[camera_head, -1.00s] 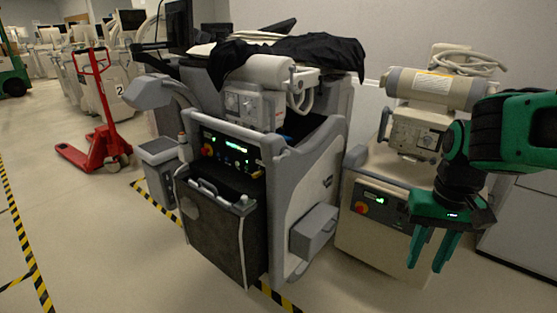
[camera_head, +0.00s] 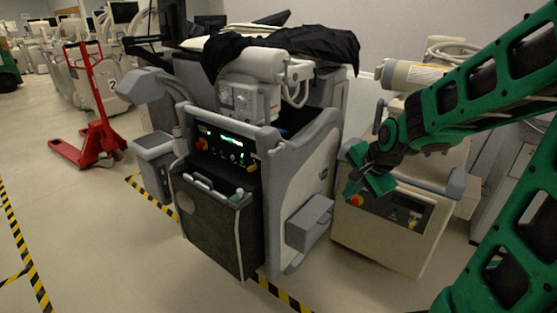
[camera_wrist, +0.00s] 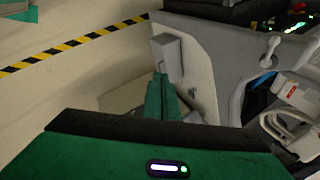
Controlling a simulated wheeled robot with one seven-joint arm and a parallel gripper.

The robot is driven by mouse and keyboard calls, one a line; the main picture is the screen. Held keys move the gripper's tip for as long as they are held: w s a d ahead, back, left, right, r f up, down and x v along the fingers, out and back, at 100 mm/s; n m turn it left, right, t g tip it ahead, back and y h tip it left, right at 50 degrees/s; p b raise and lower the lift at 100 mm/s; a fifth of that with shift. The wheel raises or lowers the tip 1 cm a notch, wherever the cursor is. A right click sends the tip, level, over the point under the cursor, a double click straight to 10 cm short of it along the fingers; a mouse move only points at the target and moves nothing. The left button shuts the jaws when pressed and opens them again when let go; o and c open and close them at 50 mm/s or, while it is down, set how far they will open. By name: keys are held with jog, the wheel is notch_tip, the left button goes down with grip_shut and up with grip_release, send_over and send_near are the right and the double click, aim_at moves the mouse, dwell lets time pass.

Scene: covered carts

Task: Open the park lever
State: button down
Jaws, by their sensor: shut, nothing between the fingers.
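My gripper (camera_head: 350,188) is in front of the beige cart (camera_head: 372,248) on the right, level with its control panel (camera_head: 408,208). Its green fingers point to the left, toward the grey cart (camera_head: 305,180) in the middle. In the wrist view the fingers (camera_wrist: 160,100) are shut and empty, and the side of the grey cart (camera_wrist: 212,62) lies beyond them. I cannot pick out the park lever for certain. A small grey handle-like part (camera_wrist: 269,50) shows on the grey cart in the wrist view, apart from my fingers.
A grey box (camera_head: 309,222) sticks out from the grey cart's side, beside the gap to the beige cart. A black cover (camera_head: 300,50) lies on top. A red pallet jack (camera_head: 95,140) stands at the left. Open floor with yellow-black tape (camera_head: 22,250) lies front left.

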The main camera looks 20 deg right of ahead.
jog(key=w+a+m+t+y, duration=0.15)
jog(key=w+a+m, duration=0.25)
jog(key=w, duration=0.4)
jog(key=m+t+y, duration=0.1)
jog(key=m+t, duration=0.3)
jog(key=m, duration=0.2)
send_near(277, 150)
jog(key=s+f, duration=0.1)
jog(key=s+d+f, duration=0.1)
jog(key=f, duration=0.1)
jog(key=s+d+f, duration=0.1)
jog(key=shift+d+f, duration=0.1)
jog(key=shift+f, duration=0.05)
jog(key=shift+w+a+f, duration=0.35)
jog(key=shift+w+a, duration=0.35)
jog(key=shift+w, duration=0.65)
jog(key=shift+w+a+f, duration=0.35)
jog(key=shift+w+a, duration=0.35)
jog(key=shift+w, duration=0.65)
jog(key=shift+w+a+f, duration=0.3)
jog(key=shift+w+a, duration=0.45)
jog(key=shift+w, duration=0.6)
jog(key=shift+a, duration=0.15)
